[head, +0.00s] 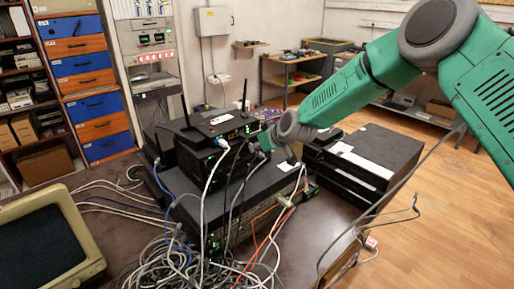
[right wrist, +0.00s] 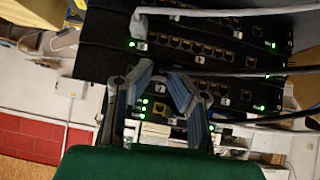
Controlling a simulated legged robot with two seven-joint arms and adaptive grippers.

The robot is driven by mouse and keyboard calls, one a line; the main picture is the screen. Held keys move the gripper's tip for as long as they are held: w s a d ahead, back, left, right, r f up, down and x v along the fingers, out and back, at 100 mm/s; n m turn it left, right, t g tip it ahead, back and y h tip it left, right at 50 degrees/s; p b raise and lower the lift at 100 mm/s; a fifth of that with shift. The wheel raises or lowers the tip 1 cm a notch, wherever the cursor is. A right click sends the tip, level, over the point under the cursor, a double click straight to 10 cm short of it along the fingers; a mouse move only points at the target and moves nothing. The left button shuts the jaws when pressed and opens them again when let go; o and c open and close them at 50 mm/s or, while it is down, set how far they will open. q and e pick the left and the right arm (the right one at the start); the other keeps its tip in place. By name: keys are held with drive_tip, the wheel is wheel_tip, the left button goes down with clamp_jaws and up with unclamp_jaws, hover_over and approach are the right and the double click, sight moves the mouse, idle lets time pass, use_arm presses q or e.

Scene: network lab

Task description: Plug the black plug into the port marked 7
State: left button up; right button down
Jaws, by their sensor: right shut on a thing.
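My right gripper (right wrist: 160,76) has its two fingers close to the dark front of a network device (right wrist: 205,55) with a row of ports. It is shut on a dark thing that blends into the device front, taken to be the black plug; a black cable (right wrist: 245,73) runs to the fingertips from the right. I cannot tell whether the plug touches a port. In the head view my right gripper is at the device stack (head: 235,128), mostly hidden. My left gripper is out of view.
A tangle of cables (head: 185,262) covers the table front and hangs before the stack. A light cable (right wrist: 230,12) crosses the top of the right wrist view. A monitor (head: 45,245) stands at left, a black box (head: 375,150) at right.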

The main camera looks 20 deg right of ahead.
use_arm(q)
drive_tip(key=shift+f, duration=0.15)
use_arm(e)
drive_tip(key=shift+w, duration=0.3)
drive_tip(key=c, duration=1.4)
unclamp_jaws()
drive_tip(key=shift+c, duration=0.2)
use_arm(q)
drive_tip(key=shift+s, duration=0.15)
use_arm(e)
drive_tip(key=shift+s, duration=0.1)
drive_tip(key=shift+s+r, duration=0.15)
drive_tip(key=shift+r, duration=0.1)
drive_tip(key=v, duration=1.1)
drive_tip(key=shift+s, duration=0.1)
